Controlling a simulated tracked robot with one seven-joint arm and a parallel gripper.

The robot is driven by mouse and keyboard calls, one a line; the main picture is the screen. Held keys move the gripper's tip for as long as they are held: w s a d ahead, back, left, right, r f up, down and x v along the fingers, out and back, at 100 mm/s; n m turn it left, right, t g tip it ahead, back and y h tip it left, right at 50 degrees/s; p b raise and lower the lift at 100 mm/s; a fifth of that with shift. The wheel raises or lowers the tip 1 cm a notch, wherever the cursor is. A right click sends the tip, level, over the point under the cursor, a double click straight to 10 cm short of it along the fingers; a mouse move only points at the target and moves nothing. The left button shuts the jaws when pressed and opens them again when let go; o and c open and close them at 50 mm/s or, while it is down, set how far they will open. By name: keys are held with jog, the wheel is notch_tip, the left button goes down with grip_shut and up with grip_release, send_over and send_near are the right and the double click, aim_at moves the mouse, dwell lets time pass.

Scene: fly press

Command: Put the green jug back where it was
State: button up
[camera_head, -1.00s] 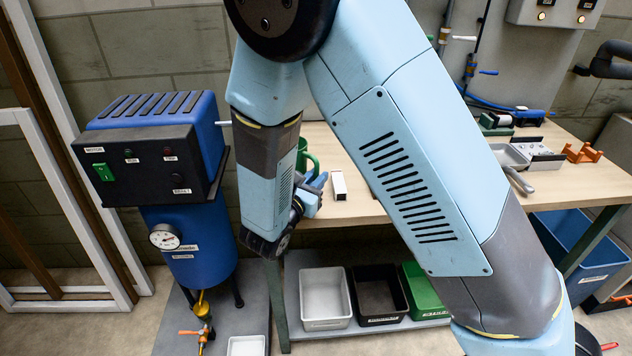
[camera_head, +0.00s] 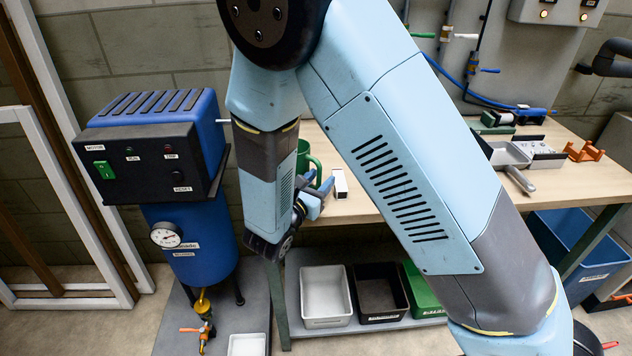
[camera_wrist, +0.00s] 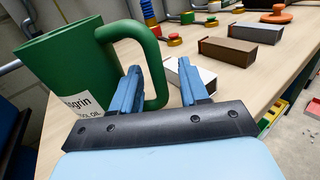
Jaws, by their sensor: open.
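The green jug (camera_wrist: 58,68) stands upright on the wooden workbench, with a white label on its front. In the head view the jug (camera_head: 303,152) is mostly hidden behind my arm. My gripper (camera_wrist: 156,76) is open at the jug's handle (camera_wrist: 152,52). The handle's outer side shows between the two blue fingers, with the left finger across the loop's opening. I cannot tell whether either finger touches it. In the head view my gripper (camera_head: 320,192) is near the bench's front left edge.
A pale block (camera_head: 340,184) lies just right of my gripper. Brown blocks (camera_wrist: 228,50) and red-capped pieces lie farther along the bench. A blue machine (camera_head: 185,240) stands at left. Bins (camera_head: 325,322) sit on the shelf below. A grey scoop (camera_head: 508,155) lies at right.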

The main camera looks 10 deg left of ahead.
jog(key=shift+r, duration=0.15)
jog(key=v, duration=1.2)
jog(key=w+d+r+m+g+h, duration=0.1)
jog(key=d+r+m+g, duration=0.35)
jog(key=d, duration=0.35)
jog(key=w+d+r+m+g+h, duration=0.1)
jog(key=d+r+m+g+h, duration=0.15)
jog(key=d+m+g, duration=0.4)
jog(key=w+d+r+m+g+h, duration=0.15)
jog(key=d+r+m, duration=0.25)
jog(key=d, duration=0.6)
jog(key=s+d+r+m+t+y, duration=0.1)
jog(key=s+d+r+m+y, duration=1)
jog(key=m, duration=0.5)
jog(key=shift+s+d+r, duration=0.15)
jog(key=shift+d+r, duration=0.65)
jog(key=shift+r, duration=0.1)
